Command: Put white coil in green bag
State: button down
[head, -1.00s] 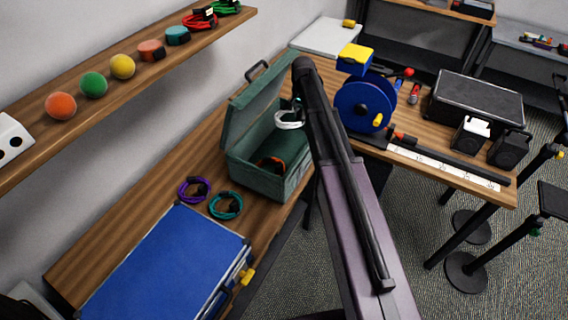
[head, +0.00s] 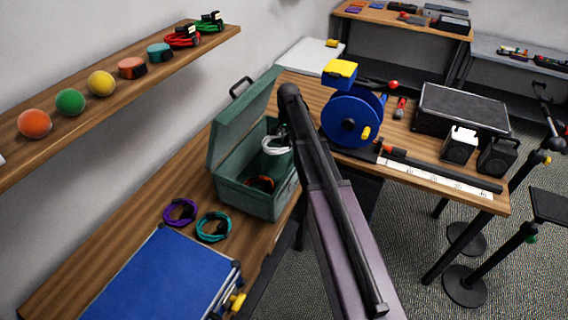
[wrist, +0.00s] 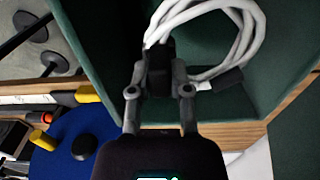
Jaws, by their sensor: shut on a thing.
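The white coil (head: 276,149) hangs from my gripper at the open green bag, a box-shaped green case (head: 252,198) with its lid (head: 240,118) tilted up. My gripper (wrist: 160,68) is shut on the coil's dark strap, and the white loops (wrist: 240,42) spread beyond the fingers. Green walls (wrist: 285,60) surround the coil in the wrist view. In the head view my arm partly hides the gripper and the bag's right side. An orange coil (head: 262,183) lies inside the bag. Whether the white coil touches the bottom cannot be told.
A purple coil (head: 180,212) and a teal coil (head: 214,227) lie in front of the bag. A blue case (head: 165,275) is nearer. A blue reel (head: 350,120) stands right of my arm. A shelf (head: 95,95) with balls runs along the wall.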

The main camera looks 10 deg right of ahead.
aim_at(287, 149)
jog(key=shift+f+b, duration=2.55)
jog(key=shift+f, duration=0.25)
jog(key=shift+f+b, duration=1.85)
jog(key=shift+f, duration=0.15)
jog(key=c, duration=0.6)
grip_release()
jog(key=shift+r, duration=0.2)
notch_tip(287, 149, up, 12)
jog(key=p, duration=1.2)
